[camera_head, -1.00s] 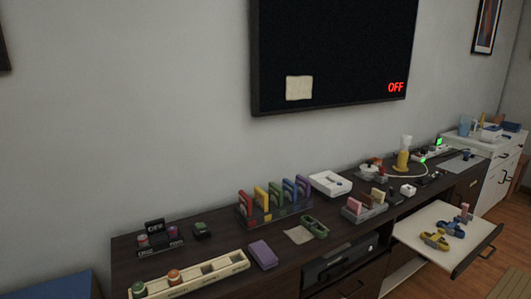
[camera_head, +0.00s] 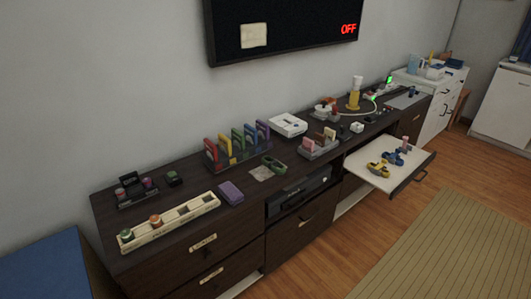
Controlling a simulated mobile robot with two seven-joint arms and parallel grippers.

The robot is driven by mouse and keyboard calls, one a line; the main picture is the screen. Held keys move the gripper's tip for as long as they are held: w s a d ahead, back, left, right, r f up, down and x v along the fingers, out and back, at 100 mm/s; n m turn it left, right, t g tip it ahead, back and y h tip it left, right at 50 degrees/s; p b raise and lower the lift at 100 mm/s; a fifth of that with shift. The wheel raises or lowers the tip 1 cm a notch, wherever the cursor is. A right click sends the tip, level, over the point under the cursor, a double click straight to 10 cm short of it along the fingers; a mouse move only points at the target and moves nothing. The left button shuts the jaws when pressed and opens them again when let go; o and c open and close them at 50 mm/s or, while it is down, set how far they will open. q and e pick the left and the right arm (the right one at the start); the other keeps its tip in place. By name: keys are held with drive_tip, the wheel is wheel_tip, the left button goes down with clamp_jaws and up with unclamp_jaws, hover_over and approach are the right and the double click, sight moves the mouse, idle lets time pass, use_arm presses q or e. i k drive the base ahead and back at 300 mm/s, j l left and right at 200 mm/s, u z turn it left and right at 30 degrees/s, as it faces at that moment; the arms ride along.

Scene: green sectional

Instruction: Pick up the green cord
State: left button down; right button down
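A green looped item (camera_head: 274,165), which looks like the green cord, lies on the dark cabinet top (camera_head: 170,208). It rests beside or partly over a small beige sheet (camera_head: 261,174); I cannot tell which. It is in front of a rack of coloured upright pieces. Similar yellow (camera_head: 378,169) and blue (camera_head: 394,158) items lie on the pulled-out white drawer or shelf (camera_head: 364,171) at the right. Neither of my grippers is in view.
A purple block (camera_head: 231,193) and a long cream tray (camera_head: 170,224) stand left of the green item. The rack (camera_head: 214,163) is behind it, and a small divided holder (camera_head: 318,149) is to its right. The pulled-out shelf juts over the floor. Open floor lies in front.

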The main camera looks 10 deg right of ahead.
sight(272, 165)
drive_tip(key=z, duration=1.5)
drive_tip(key=i+u, duration=0.1)
drive_tip(key=u, duration=0.65)
drive_tip(key=i+l+u, duration=0.15)
drive_tip(key=u, duration=0.2)
drive_tip(key=i+l+u, duration=0.4)
drive_tip(key=l+u, duration=0.25)
drive_tip(key=l, duration=0.15)
drive_tip(key=i+l, duration=0.15)
drive_tip(key=l, duration=0.3)
drive_tip(key=i+l+u, duration=0.15)
drive_tip(key=l, duration=0.25)
drive_tip(key=i+l, duration=0.15)
drive_tip(key=l, duration=0.3)
drive_tip(key=i+l+u, duration=0.15)
drive_tip(key=l, duration=0.3)
